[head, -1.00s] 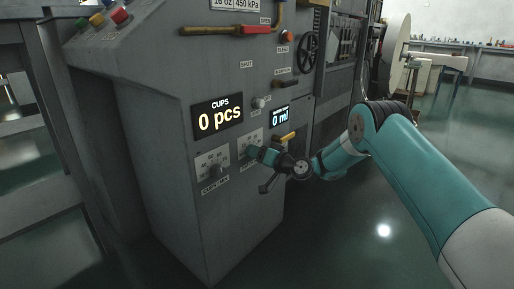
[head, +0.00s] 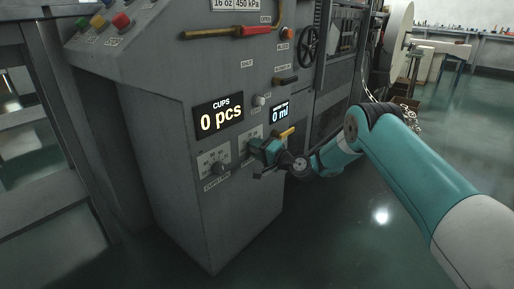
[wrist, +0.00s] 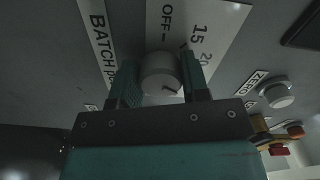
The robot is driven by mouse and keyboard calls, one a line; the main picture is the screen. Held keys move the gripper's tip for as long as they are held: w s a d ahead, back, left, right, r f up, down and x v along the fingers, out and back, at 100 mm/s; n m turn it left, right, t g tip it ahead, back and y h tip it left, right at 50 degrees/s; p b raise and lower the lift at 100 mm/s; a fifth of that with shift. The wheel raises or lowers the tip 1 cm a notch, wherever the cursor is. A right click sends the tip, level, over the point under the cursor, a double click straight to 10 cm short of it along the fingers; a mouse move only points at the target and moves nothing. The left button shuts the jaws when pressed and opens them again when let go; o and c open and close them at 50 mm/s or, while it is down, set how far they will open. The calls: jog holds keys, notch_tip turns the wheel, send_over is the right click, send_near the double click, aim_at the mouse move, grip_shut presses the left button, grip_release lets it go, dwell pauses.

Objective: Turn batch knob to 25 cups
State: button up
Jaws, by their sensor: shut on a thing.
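The batch knob (wrist: 160,72) is a round grey knob on the machine's front panel. In the wrist view it sits between the two fingers of my gripper (wrist: 160,84), which is shut on it. The white dial plate (wrist: 207,30) shows OFF, 15 and part of 20; the rest is hidden. The BATCH label (wrist: 98,40) is beside it. I cannot tell which mark the knob points to. In the head view my gripper (head: 255,149) reaches the panel and covers the knob.
The CUPS display (head: 219,116) reads 0 pcs and a smaller display (head: 280,113) reads 0 ml. The cups-per-minute knob (head: 219,167) is left of my gripper. A yellow lever (head: 286,133) is close on the right. Open floor lies to the right.

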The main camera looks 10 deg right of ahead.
dwell(0.5)
jog(key=o, duration=0.9)
jog(key=shift+o, duration=0.2)
jog(key=shift+d, duration=0.1)
jog(key=b+v, duration=1)
jog(key=v, duration=0.7)
jog(key=shift+s, duration=0.2)
jog(key=shift+d, duration=0.1)
